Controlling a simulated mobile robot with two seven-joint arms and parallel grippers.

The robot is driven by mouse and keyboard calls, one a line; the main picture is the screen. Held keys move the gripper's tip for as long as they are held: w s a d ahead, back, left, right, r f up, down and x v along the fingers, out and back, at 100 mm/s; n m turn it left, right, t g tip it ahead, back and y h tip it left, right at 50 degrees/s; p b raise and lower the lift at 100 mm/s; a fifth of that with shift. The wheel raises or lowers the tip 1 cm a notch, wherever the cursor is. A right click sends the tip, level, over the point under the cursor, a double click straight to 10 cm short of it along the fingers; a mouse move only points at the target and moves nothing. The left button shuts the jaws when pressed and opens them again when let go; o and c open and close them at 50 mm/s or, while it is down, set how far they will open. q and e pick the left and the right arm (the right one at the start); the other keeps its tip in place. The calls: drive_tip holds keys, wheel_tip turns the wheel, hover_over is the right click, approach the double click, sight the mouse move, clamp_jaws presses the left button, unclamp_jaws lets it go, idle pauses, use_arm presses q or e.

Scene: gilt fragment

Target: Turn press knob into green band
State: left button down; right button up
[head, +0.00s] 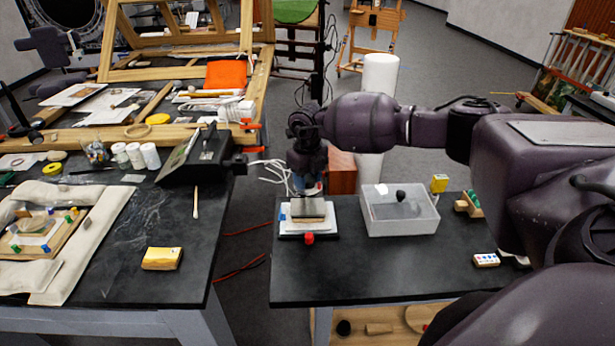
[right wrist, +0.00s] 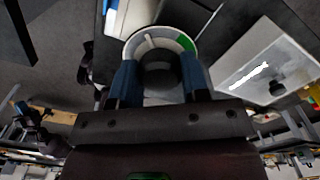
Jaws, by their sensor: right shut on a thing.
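The small press (head: 306,219) stands at the left of the right-hand dark table, with a white body on a dark base and a red part at its front. My right gripper (head: 308,178) points down onto its top and hides the knob in the head view. In the right wrist view, my right gripper's (right wrist: 160,85) blue fingers are shut on the round dark press knob (right wrist: 158,62). A pale dial ring surrounds the knob, with a green band (right wrist: 185,42) at its upper right. A white line on the dial lies left of the green band. My left gripper is not in view.
A translucent bin (head: 400,222) with a dark round item stands right of the press. A gap separates this table from the cluttered left table (head: 130,285). The right table's front is clear.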

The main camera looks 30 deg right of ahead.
drive_tip(key=m, duration=0.3)
drive_tip(key=shift+d+r+m, duration=0.1)
drive_tip(key=shift+r+m, duration=0.1)
drive_tip(key=shift+m, duration=0.2)
drive_tip(key=m+p, duration=0.1)
drive_tip(key=m, duration=0.2)
drive_tip(key=shift+m, duration=0.3)
drive_tip(key=m, duration=0.3)
drive_tip(key=shift+m+p, duration=0.3)
drive_tip(key=shift+p, duration=0.1)
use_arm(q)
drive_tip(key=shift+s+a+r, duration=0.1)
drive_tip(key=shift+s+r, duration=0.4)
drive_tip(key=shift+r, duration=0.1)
use_arm(e)
drive_tip(key=shift+m, duration=1.7)
use_arm(q)
drive_tip(key=shift+p, duration=0.3)
use_arm(e)
drive_tip(key=shift+m, duration=0.3)
drive_tip(key=o, duration=0.9)
drive_tip(key=shift+f, duration=0.1)
drive_tip(key=shift+o, duration=0.2)
